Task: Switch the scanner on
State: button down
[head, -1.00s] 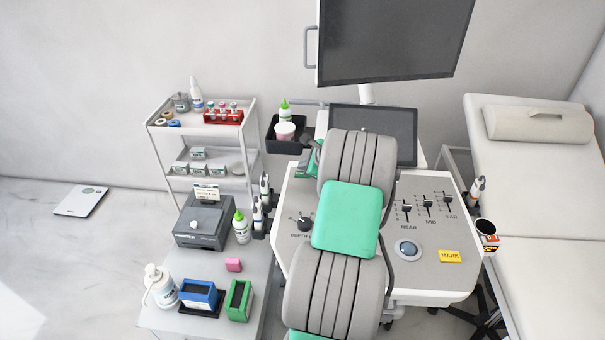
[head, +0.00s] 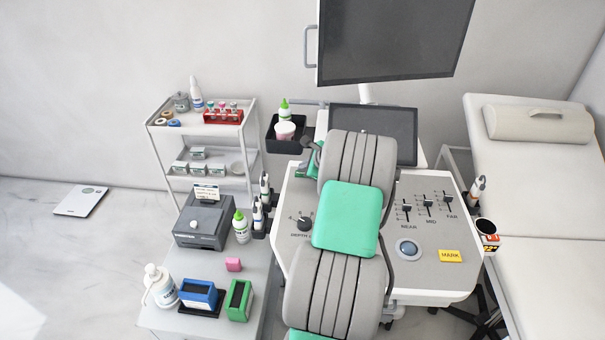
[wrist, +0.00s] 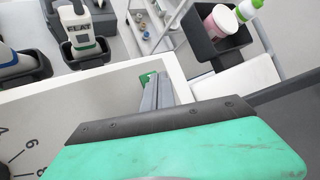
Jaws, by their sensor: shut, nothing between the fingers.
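The scanner's pale console (head: 425,275) stands in the middle of the head view. It carries a depth dial (head: 304,223), three sliders (head: 428,208), a round blue-grey button (head: 407,249) and a yellow MARK key (head: 450,256). Its small screen (head: 397,135) and the large monitor (head: 395,40) are dark. I cannot make out a power switch; my arm hides the console's middle. My gripper shows in the wrist view (wrist: 156,92), shut and empty, beyond my green wrist panel, over the console's edge. In the head view it is mostly hidden behind my arm.
A black bin (head: 285,146) with a pink cup and a green-capped bottle is close behind the console's left side. Probes in holders (head: 262,205) line its left edge. A side table (head: 255,275) with a printer is left, an exam couch (head: 545,210) right.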

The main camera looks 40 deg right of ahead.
jog(key=shift+f, duration=0.5)
dwell(0.8)
jog(key=shift+r+p, duration=0.55)
jog(key=shift+r, duration=0.3)
jog(key=shift+r+p, duration=1.8)
jog(key=shift+r, duration=0.7)
